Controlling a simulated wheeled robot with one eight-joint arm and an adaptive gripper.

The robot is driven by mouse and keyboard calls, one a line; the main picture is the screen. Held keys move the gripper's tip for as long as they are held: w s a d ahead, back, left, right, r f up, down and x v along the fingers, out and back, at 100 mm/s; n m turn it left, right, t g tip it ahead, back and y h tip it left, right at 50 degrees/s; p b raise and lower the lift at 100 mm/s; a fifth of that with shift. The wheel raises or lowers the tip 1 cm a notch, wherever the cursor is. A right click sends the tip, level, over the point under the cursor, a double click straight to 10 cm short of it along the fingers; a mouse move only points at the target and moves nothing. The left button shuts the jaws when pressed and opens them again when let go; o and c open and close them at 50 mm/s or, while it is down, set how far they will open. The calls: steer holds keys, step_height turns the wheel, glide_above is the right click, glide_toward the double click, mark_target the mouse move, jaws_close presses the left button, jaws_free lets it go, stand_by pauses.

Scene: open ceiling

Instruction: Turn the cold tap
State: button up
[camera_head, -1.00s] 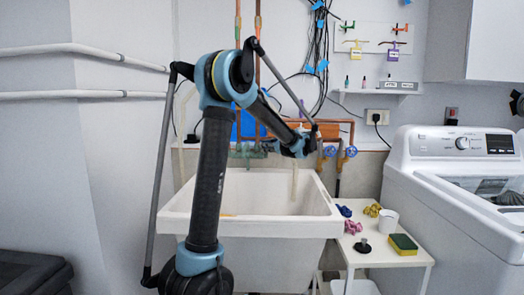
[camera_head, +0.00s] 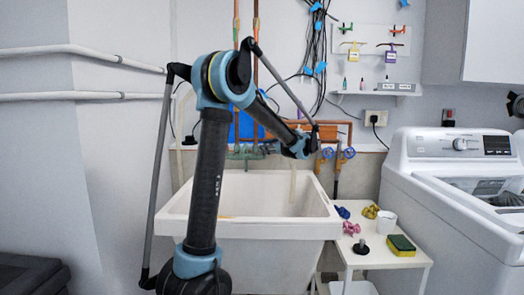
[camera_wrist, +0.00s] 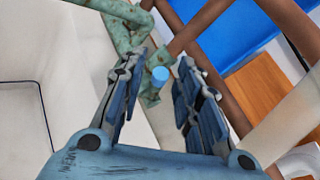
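The weathered green tap (camera_head: 246,151) is on the wall above the back of the white sink (camera_head: 280,226). In the wrist view its green pipework (camera_wrist: 122,14) crosses the top left, and a green arm with a small blue round cap (camera_wrist: 160,75) lies between my fingertips. My gripper (camera_wrist: 163,66) is open, with a finger on each side of the blue cap. I see gaps at both sides, but cannot tell the depth or any contact. In the head view my wrist hides the fingers and part of the tap.
Copper pipes with blue valve wheels (camera_head: 349,153) are right of my wrist. A washing machine (camera_head: 440,185) stands at the right. A blue panel (camera_wrist: 205,30) is behind the tap.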

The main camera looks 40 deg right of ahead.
steer(key=v, duration=1)
steer(key=shift+s, duration=0.15)
